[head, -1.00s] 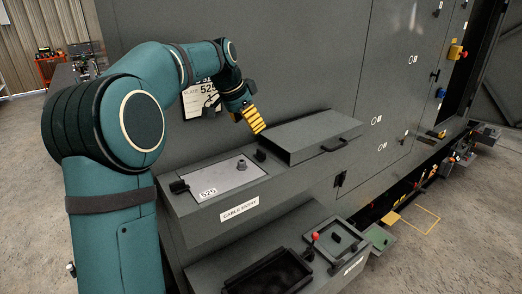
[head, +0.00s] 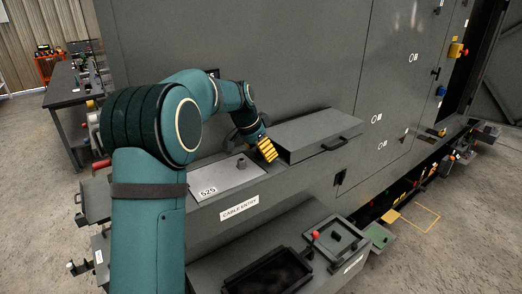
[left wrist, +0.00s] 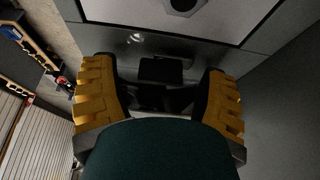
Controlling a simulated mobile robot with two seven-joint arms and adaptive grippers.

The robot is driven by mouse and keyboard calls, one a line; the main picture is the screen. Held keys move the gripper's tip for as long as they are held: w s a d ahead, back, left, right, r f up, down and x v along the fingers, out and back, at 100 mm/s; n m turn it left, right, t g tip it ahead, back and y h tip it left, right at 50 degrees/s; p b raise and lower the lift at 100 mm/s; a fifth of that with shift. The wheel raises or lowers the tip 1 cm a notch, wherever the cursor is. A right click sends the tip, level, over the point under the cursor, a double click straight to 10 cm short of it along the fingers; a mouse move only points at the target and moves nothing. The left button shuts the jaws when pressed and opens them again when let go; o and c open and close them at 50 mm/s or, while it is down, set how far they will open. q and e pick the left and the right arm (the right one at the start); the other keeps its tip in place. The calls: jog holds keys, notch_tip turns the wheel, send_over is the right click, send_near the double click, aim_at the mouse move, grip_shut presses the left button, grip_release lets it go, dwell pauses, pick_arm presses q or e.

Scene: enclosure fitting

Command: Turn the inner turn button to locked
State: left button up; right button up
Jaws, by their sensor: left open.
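My left gripper (head: 267,149) is at the right end of the grey cover plate (head: 228,180) marked 525, next to the raised box. In the left wrist view its two yellow-padded fingers (left wrist: 159,88) are open and well apart. A black block (left wrist: 160,70), which looks like the inner turn button, lies between the fingers just off the plate's edge. I cannot tell whether the fingers touch it. In the head view the gripper hides this button. My right gripper is not in view.
A raised box with a handle (head: 318,135) stands close to the right of my gripper. The tall cabinet wall (head: 250,50) rises behind. Below are a dark open tray (head: 270,276) and a red-knobbed lever (head: 315,235). A workbench (head: 65,90) stands at the left.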

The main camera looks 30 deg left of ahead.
pick_arm(q)
jog(key=c, duration=1.2)
jog(key=shift+n, duration=0.3)
jog(key=n+y, duration=0.1)
jog(key=n, duration=0.2)
jog(key=shift+y, duration=0.3)
jog(key=n+y, duration=0.1)
jog(key=n, duration=0.4)
jog(key=shift+d+f+y, duration=0.1)
jog(key=shift+y, duration=0.3)
jog(key=n+y, duration=0.1)
jog(key=n, duration=0.2)
jog(key=shift+n+g, duration=0.3)
jog(key=shift+g, duration=0.1)
jog(key=n+g+y, duration=0.1)
jog(key=n, duration=0.3)
